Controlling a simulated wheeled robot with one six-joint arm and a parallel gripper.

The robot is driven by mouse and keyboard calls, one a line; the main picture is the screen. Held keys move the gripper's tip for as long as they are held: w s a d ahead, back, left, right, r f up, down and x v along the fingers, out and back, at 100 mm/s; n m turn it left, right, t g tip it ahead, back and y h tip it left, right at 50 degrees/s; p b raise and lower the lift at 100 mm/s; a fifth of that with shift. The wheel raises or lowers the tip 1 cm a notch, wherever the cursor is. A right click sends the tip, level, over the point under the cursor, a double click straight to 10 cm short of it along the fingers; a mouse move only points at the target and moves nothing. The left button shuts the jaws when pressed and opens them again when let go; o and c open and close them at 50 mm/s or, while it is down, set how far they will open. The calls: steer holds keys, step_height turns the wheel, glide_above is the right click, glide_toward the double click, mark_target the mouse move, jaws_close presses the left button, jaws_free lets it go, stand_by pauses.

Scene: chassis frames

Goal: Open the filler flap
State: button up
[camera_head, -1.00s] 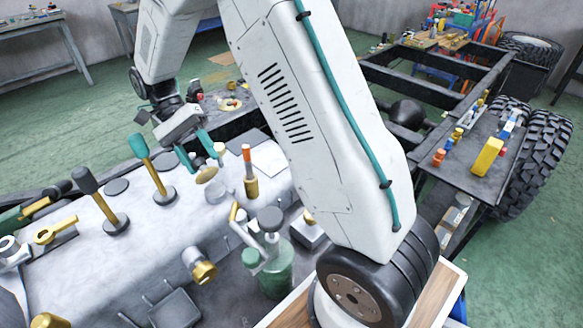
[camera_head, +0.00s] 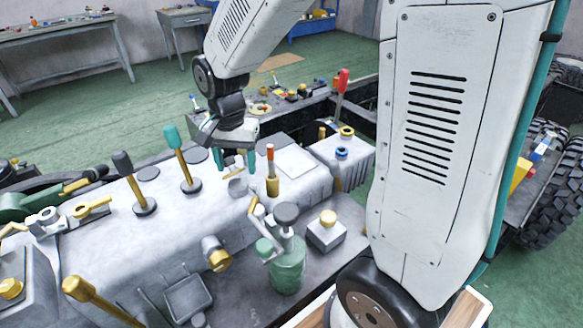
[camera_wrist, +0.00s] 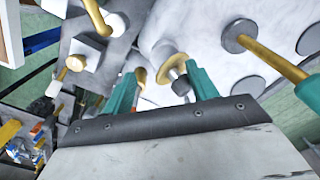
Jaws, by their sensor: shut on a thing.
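The filler flap (camera_head: 233,173), a small gold-edged round lid, is on the grey engine cover (camera_head: 120,250), between the teal-topped lever and the orange-topped post. My gripper (camera_head: 237,168) points down over it, with a teal finger on each side. In the wrist view the flap (camera_wrist: 172,67) shows as a tilted gold disc with a dark knob between the two fingertips (camera_wrist: 164,76). The jaws are shut on the flap; the exact contact points are hard to see. The filler opening is hidden.
A teal-topped lever (camera_head: 180,155) stands left of my gripper, and an orange-topped post (camera_head: 271,172) stands close on its right. A green pump-like can (camera_head: 288,265) is in front. A black-topped lever (camera_head: 131,180) stands farther left.

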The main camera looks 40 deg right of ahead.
mark_target(237, 171)
step_height(237, 171, up, 7)
steer(key=shift+f, duration=0.15)
steer(key=s+d+r+n, duration=0.1)
steer(key=s+n, duration=0.3)
steer(key=s, duration=0.5)
steer(key=s+d+r+n, duration=0.1)
steer(key=s+n, duration=0.4)
steer(key=s, duration=0.5)
steer(key=shift+s+d+r, duration=0.2)
steer(key=shift+d+r, duration=0.1)
steer(key=shift+r, duration=0.55)
steer(key=shift+c, duration=0.3)
